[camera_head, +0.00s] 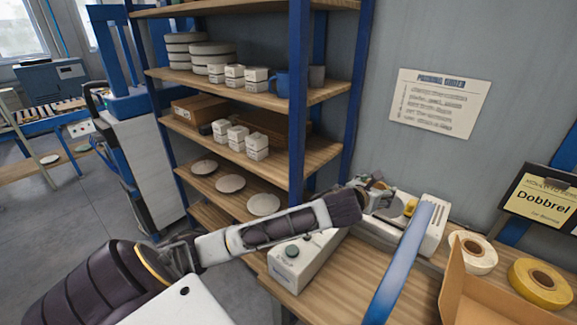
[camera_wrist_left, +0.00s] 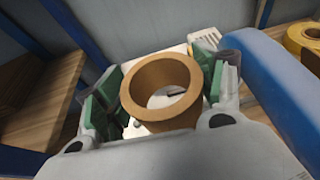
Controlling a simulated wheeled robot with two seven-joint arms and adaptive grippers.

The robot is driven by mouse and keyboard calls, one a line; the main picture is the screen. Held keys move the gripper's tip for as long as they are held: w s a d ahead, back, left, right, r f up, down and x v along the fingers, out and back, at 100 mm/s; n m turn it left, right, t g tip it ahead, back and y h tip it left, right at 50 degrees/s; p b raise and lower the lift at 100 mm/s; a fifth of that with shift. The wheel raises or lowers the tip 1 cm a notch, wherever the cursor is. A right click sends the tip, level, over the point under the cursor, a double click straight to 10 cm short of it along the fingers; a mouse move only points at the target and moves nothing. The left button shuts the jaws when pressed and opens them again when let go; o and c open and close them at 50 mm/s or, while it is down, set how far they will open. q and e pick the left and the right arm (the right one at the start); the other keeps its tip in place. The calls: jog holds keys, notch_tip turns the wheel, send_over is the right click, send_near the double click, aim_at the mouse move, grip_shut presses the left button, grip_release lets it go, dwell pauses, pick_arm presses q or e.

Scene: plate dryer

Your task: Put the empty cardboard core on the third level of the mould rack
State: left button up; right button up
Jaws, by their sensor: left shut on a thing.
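A brown cardboard core (camera_wrist_left: 155,76), a short hollow ring, sits between the green-padded fingers of my left gripper (camera_wrist_left: 163,92), which is shut on it. In the head view my left gripper (camera_head: 374,190) is over the wooden table, right of the rack; the core is too small to make out clearly there. The mould rack (camera_head: 299,80) has blue posts and several wooden shelves. One shelf holds round grey moulds, white boxes and mugs. The shelf below holds a cardboard box and white boxes; a lower one holds round plates. My right gripper is not in view.
The wooden table (camera_head: 335,288) carries a grey box with a dark knob (camera_head: 300,262), a white device (camera_head: 425,228), a white roll (camera_head: 478,254), a yellow roll (camera_head: 540,284) and an open cardboard box (camera_head: 480,300). A blue bar (camera_head: 400,262) rises in front of the device.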

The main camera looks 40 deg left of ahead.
pick_arm(q)
jog(key=shift+s+d+f, duration=0.2)
jog(key=shift+s+f, duration=2.05)
jog(key=shift+f, duration=1.25)
jog(key=shift+s+d+f, duration=0.25)
jog(key=shift+s+f, duration=2)
jog(key=shift+f, duration=1.2)
jog(key=shift+s+d+f, duration=0.2)
jog(key=shift+s+f, duration=2.05)
jog(key=shift+f, duration=1.25)
